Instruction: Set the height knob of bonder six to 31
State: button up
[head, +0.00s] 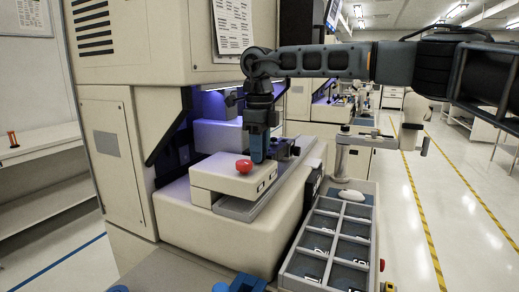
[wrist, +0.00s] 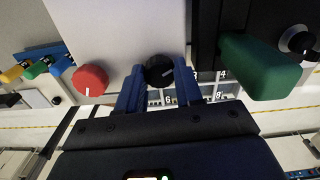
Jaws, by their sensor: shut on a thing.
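My gripper (wrist: 160,92) has its blue fingers shut on a black knob (wrist: 158,69), one finger on each side. A pale pointer mark shows on the knob's face; I can read no scale or number beside it. In the head view my gripper (head: 259,157) points down at the cream front block (head: 232,181) of the nearest bonder (head: 140,45), and it hides the black knob. A red knob (wrist: 90,80) with a white mark is left of my fingers; it also shows in the head view (head: 243,166). No bonder number is legible.
A green handle (wrist: 258,68) and another black knob (wrist: 299,41) are to the right in the wrist view. A grey compartment tray (head: 287,272) stands right of the bonder. A white shelf (head: 45,150) is at the left. The aisle floor (head: 455,190) is clear at the right.

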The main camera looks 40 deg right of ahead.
jog(key=m+b, duration=0.1)
jog(key=m, duration=0.5)
jog(key=shift+b, duration=0.35)
jog(key=m+b, duration=0.1)
jog(key=m, duration=0.4)
jog(key=shift+m, duration=0.4)
jog(key=o, duration=1)
jog(key=shift+o, duration=0.2)
jog(key=shift+r, duration=0.1)
notch_tip(320, 180, up, 8)
jog(key=shift+f+b, duration=0.2)
jog(key=shift+b, duration=0.4)
